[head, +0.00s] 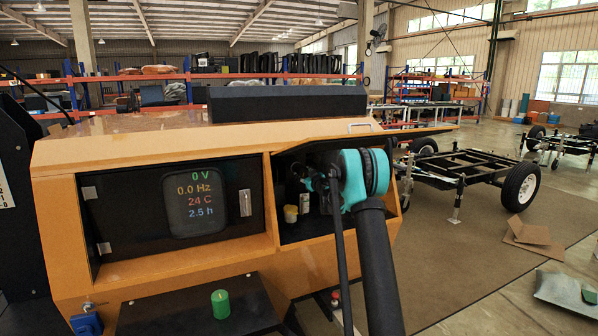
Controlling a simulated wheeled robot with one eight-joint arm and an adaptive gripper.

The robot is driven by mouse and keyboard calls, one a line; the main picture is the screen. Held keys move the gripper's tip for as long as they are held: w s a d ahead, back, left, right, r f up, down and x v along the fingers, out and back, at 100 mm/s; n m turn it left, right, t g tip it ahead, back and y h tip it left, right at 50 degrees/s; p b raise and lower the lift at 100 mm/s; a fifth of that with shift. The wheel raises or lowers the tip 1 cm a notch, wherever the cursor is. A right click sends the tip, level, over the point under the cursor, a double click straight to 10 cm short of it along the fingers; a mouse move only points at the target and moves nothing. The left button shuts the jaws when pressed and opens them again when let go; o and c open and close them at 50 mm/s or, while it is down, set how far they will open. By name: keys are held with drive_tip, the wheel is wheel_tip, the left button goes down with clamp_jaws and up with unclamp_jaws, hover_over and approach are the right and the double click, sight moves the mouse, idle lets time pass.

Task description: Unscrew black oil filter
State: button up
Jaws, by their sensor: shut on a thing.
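My gripper (303,173) reaches into the open right-hand compartment (268,200) of the orange light tower. It is shut on a dark thing at the left of my teal wrist, which I take to be the black oil filter. The filter is hard to make out against the dark interior, and my wrist and arm hide part of the compartment. I cannot tell how far the filter is turned. A small yellow-topped container (291,214) and a pale cylinder (304,203) show below my gripper.
A display panel (195,202) is at the left. A green cylinder (220,303) stands on a dark shelf (160,317) at the front. A trailer frame (462,166) is on the floor at the right.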

drive_tip(key=shift+n, duration=0.6)
drive_tip(key=shift+s+d, duration=0.1)
drive_tip(key=shift+s, duration=0.1)
drive_tip(key=shift+v, duration=2)
drive_tip(key=shift+s, duration=0.1)
